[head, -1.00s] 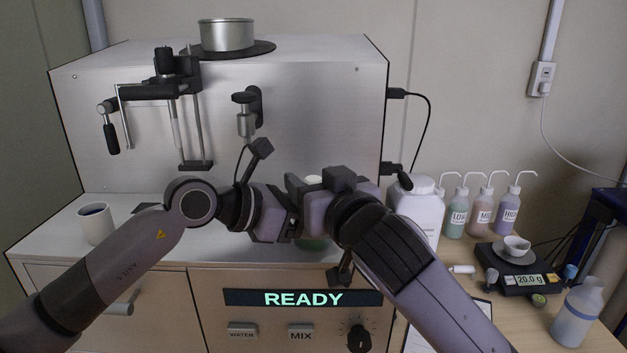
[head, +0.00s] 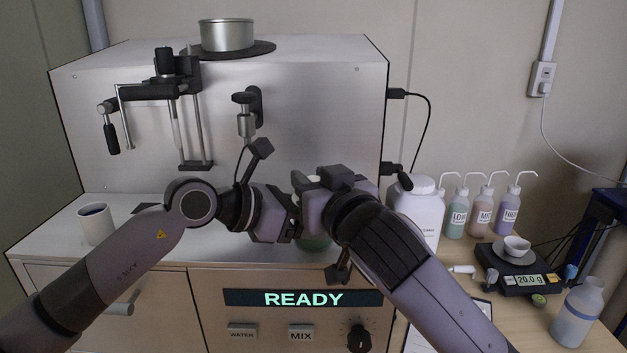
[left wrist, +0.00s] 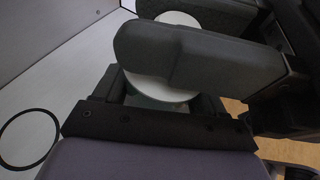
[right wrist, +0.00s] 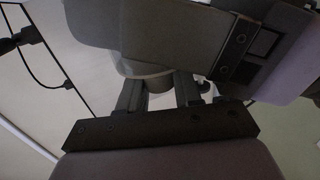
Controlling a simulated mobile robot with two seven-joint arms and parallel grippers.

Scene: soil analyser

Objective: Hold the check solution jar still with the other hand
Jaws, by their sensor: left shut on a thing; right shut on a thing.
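The check solution jar (head: 314,244) stands upright on the machine's ledge, mostly hidden behind my two grippers. My left gripper (head: 294,228) comes in from the left and is shut on the jar's body. My right gripper (head: 312,193) is above it, shut at the lid. The exact finger contact is hidden.
A cup (head: 95,226) stands left on the ledge (head: 60,245). A crank press (head: 175,90) and nozzle (head: 247,118) hang on the machine behind. At right are a big white bottle (head: 417,205), several wash bottles (head: 482,215) and a scale (head: 518,275).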

